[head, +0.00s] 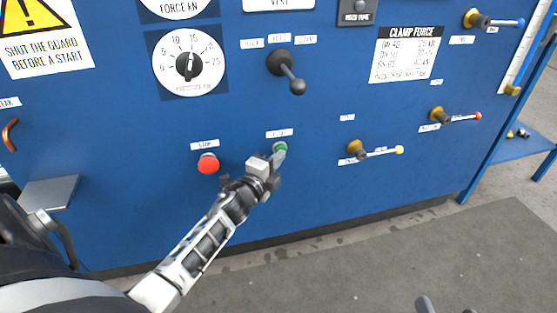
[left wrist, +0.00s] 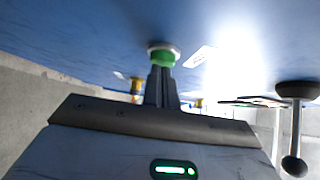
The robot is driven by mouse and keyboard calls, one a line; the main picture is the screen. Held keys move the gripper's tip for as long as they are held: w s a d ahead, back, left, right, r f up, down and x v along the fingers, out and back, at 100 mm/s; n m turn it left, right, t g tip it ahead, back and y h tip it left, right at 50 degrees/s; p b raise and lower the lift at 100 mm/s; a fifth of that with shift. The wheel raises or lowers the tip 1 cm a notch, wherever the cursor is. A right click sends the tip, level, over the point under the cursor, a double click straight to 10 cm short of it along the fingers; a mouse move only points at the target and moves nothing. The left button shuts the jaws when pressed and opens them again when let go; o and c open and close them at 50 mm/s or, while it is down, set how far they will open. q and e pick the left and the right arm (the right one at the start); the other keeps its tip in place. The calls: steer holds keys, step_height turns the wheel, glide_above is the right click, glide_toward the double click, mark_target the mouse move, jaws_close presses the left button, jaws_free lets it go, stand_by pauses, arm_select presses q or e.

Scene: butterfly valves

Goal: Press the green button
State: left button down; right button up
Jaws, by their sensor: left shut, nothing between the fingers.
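The green button (head: 280,147) sits on the blue panel under a small white label, right of the red stop button (head: 208,163). My left gripper (head: 278,157) is shut and empty, with its fingertips at the green button. In the left wrist view the green button (left wrist: 162,57) shows directly beyond the closed fingertips (left wrist: 161,72), which seem to touch or nearly touch it. The fingers hide part of the button, so I cannot tell how far in it is. At the bottom right of the head view, dark tips (head: 425,304) may belong to my right gripper.
A black ball-ended lever (head: 290,76) stands out above the green button. Valve handles with yellow (head: 398,150), red (head: 478,116) and blue (head: 520,23) tips stick out to the right. A dial (head: 188,64) is at upper left. The floor before the panel is clear.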

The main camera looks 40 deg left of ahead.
arm_select(q)
steer(key=shift+w+a+r, duration=0.25)
steer(key=shift+w+a, duration=0.35)
steer(key=shift+a, duration=0.3)
steer(key=s+d+p, duration=0.2)
steer(key=s+d, duration=0.3)
steer(key=s, duration=0.7)
steer(key=shift+s+f+p, duration=0.3)
steer(key=shift+s+p, duration=0.05)
arm_select(e)
steer(key=shift+s+d+f+n+g+h, duration=0.2)
steer(key=shift+s+f+n+g+h, duration=0.3)
steer(key=shift+f+n, duration=0.1)
